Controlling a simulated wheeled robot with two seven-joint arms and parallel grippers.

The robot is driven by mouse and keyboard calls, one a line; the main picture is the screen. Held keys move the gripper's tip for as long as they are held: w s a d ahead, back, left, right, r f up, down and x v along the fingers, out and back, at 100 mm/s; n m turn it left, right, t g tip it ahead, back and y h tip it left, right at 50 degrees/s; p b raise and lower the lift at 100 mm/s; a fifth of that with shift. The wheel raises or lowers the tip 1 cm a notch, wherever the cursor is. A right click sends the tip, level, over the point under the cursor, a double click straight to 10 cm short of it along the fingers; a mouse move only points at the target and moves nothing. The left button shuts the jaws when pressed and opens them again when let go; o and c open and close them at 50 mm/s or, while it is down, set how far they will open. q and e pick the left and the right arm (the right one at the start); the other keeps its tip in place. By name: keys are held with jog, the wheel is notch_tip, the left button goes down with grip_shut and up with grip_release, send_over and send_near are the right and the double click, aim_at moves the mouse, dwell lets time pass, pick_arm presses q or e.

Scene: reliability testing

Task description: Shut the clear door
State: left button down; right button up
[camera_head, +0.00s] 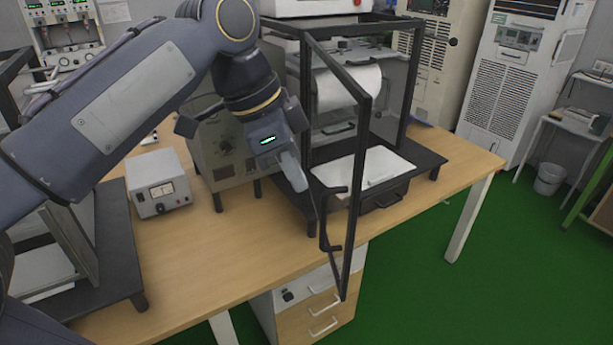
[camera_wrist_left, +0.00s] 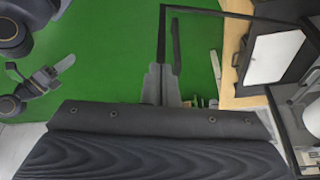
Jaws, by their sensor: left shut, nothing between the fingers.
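The clear door (camera_head: 337,180) is a transparent pane in a thin dark frame. It stands swung open from the dark-framed enclosure (camera_head: 408,90), its free edge out past the table's front edge. A dark bar handle (camera_head: 326,222) is on it; the handle also shows in the left wrist view (camera_wrist_left: 176,48). My left gripper (camera_head: 296,180) is shut and empty, beside the door on its left. In the left wrist view its fingertips (camera_wrist_left: 161,72) overlap the door frame's line; contact cannot be told. My right gripper (camera_wrist_left: 52,75) shows only in the left wrist view, its fingers unclear.
Inside the enclosure are a white roll (camera_head: 348,88) and a white-topped tray (camera_head: 365,170). A grey meter box (camera_head: 158,184) and a metal box (camera_head: 222,150) stand left of it. Drawers (camera_head: 318,300) are below. Green floor (camera_head: 440,290) in front is clear.

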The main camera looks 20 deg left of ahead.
pick_arm(q)
jog(key=w+d+f, duration=0.3)
jog(key=d+f, duration=0.2)
jog(key=f, duration=0.1)
jog(key=shift+w+d+f, duration=0.15)
jog(key=shift+d+f, duration=0.05)
jog(key=shift+d, duration=0.15)
